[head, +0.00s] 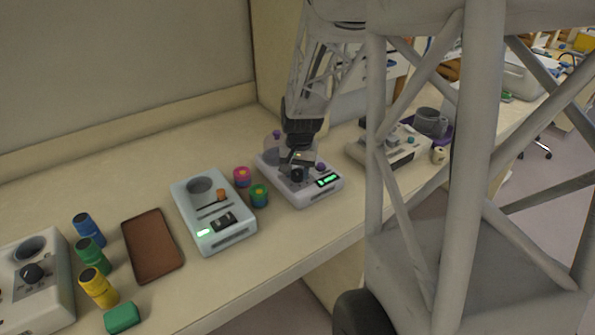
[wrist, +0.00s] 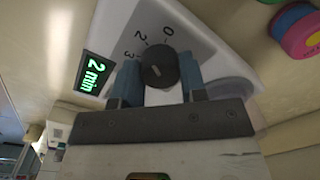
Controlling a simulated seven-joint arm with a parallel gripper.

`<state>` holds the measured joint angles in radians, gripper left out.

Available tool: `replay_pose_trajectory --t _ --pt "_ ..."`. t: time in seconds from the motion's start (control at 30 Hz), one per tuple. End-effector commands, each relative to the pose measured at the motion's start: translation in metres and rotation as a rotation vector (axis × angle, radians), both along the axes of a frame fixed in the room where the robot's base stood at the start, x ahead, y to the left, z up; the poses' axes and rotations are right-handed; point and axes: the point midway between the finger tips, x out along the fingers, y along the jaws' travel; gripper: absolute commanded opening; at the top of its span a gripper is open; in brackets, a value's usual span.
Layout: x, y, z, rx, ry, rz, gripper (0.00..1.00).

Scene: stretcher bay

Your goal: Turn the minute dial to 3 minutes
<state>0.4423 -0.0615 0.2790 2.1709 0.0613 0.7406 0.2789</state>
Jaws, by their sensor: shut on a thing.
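The minute dial (wrist: 158,64) is a dark round knob on a white device (head: 313,194). In the wrist view, printed marks including 0 and 2 curve around the knob's far side. The device's green display (wrist: 97,73) reads "2 min"; it also glows in the head view (head: 327,180). My gripper (wrist: 160,80) has a blue-grey finger on each side of the knob and is shut on it. In the head view my gripper (head: 298,158) reaches down over the device and partly covers it.
Pink (head: 242,176) and green (head: 259,195) round containers stand just left of the device. Another white device (head: 213,210) with a lit display is farther left, beside a brown tray (head: 152,246). A grey device (head: 395,147) stands to the right.

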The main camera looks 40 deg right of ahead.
Motion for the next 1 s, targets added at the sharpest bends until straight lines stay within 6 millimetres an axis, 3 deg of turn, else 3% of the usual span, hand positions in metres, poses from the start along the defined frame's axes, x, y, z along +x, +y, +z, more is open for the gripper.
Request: replay_pose_trajectory --t 0.7,1.0 --pt "0.0006 -0.0009 0.0011 -0.002 -0.002 0.673 0.15" --pt "0.0008 -0.0010 0.0007 0.000 0.000 0.878 0.15"
